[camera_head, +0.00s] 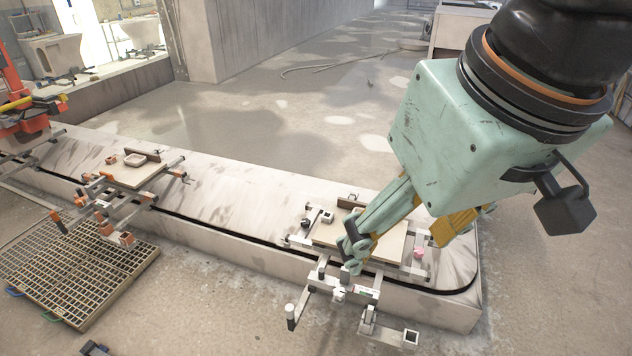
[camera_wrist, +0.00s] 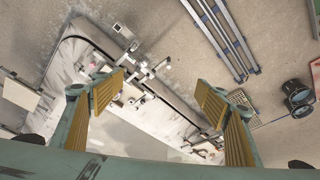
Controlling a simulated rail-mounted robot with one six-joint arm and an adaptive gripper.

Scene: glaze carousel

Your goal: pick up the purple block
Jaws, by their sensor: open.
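No clearly purple block can be made out in either view. A small pink item (camera_head: 419,252) lies at the right side of the near fixture in the head view; its shape is too small to tell. My gripper (camera_head: 398,246) is open over the pale board (camera_head: 386,241) of that fixture, and its fingers hide part of the board. In the wrist view my gripper (camera_wrist: 160,90) shows two spread yellow-padded fingers with nothing held between them.
The fixture sits on a long pale carousel (camera_head: 235,190), with metal rails jutting out in front. A floor grate (camera_head: 75,278) lies front left. Open floor (camera_head: 300,125) is behind.

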